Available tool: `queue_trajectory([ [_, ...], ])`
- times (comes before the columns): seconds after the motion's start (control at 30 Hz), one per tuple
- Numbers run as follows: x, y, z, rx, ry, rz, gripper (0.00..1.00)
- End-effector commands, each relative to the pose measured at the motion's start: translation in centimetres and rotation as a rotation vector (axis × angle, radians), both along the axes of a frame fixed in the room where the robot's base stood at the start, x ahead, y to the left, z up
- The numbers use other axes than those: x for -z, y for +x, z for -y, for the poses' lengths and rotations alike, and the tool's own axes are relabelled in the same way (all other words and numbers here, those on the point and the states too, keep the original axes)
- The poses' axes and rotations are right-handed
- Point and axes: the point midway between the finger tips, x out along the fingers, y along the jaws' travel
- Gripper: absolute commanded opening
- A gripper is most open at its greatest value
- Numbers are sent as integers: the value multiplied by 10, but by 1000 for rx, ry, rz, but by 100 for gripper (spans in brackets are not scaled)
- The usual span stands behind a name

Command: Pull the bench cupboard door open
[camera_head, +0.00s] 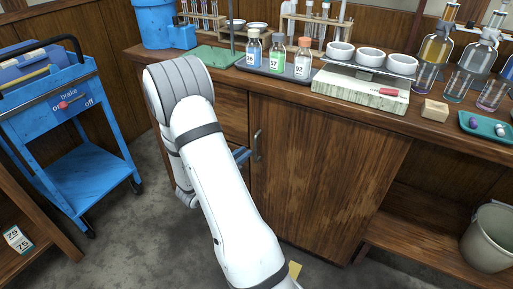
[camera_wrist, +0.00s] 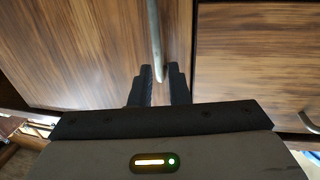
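The bench cupboard door (camera_head: 325,170) is a brown wood panel under the bench top and looks closed. Its upright metal bar handle (camera_head: 257,145) is near the door's left edge. In the wrist view the handle (camera_wrist: 155,40) comes down from the top and its end lies in line with the gap between my fingers. My gripper (camera_wrist: 160,80) has two dark fingers a small gap apart, so it looks open. I cannot tell whether either finger touches the handle. In the head view my arm hides much of the gripper.
The bench top holds a tray of labelled bottles (camera_head: 275,56), a scale with white bowls (camera_head: 365,90) and several glasses. Drawers lie left of the door, partly behind my arm. A blue cart (camera_head: 75,130) stands left. A bucket (camera_head: 490,238) sits on the right lower shelf.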

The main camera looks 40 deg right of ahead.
Motion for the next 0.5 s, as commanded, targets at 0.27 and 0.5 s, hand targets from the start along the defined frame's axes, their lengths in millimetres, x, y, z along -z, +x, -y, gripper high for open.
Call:
queue_trajectory([
  [0.27, 1, 8, 44, 2, 1, 2, 16],
  [0.5, 0, 12, 60, -2, 2, 1, 16],
])
